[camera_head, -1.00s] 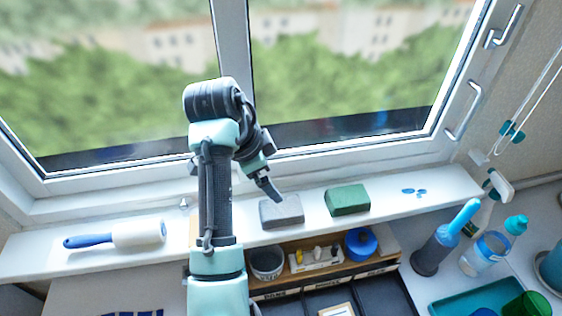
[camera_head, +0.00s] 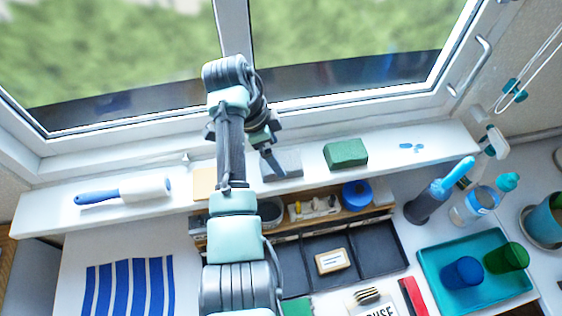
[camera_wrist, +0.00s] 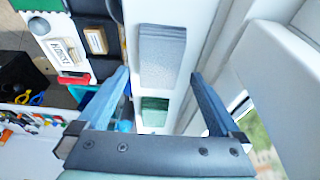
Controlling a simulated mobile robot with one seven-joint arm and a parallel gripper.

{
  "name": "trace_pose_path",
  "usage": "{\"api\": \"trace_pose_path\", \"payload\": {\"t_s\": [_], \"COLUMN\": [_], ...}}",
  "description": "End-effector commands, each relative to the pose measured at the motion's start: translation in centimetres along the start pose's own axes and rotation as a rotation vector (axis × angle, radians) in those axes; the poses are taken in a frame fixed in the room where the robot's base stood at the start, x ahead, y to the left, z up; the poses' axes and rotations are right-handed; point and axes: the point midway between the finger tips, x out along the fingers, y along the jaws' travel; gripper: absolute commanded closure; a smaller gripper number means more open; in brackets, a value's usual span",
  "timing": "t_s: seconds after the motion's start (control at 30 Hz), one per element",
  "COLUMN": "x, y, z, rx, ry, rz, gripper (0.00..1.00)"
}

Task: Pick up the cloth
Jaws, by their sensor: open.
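A grey, flat, layered block that looks like a folded cloth (camera_head: 289,166) lies on the white windowsill. In the wrist view the grey cloth (camera_wrist: 162,52) sits just beyond the fingertips, roughly between their lines. My gripper (camera_head: 272,168) is above the sill at the left part of the cloth, partly covering it. In the wrist view my gripper (camera_wrist: 160,78) has its two blue-grey fingers wide apart with nothing held between them. I cannot tell the exact height above the cloth.
A green block (camera_head: 346,153) lies right of the cloth on the sill; a lint roller (camera_head: 145,190) lies left. The window frame (camera_head: 330,101) stands close behind. Below are an organizer (camera_head: 378,247), a teal tray (camera_head: 440,283) with cups, and a blue-striped cloth-like piece (camera_head: 130,287).

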Motion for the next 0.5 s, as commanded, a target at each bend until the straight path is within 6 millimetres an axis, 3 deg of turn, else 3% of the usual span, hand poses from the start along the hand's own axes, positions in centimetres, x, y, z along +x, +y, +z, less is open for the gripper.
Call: {"api": "trace_pose_path", "payload": {"t_s": [0.23,0.5], "x": [3.6,4.4], "y": [0.2,0.1], "z": [0.3,0.3], "rx": [-0.001,0.0], "ry": [-0.001,-0.001], "rz": [0.005,0.001], "gripper": [0.0,0.0]}}
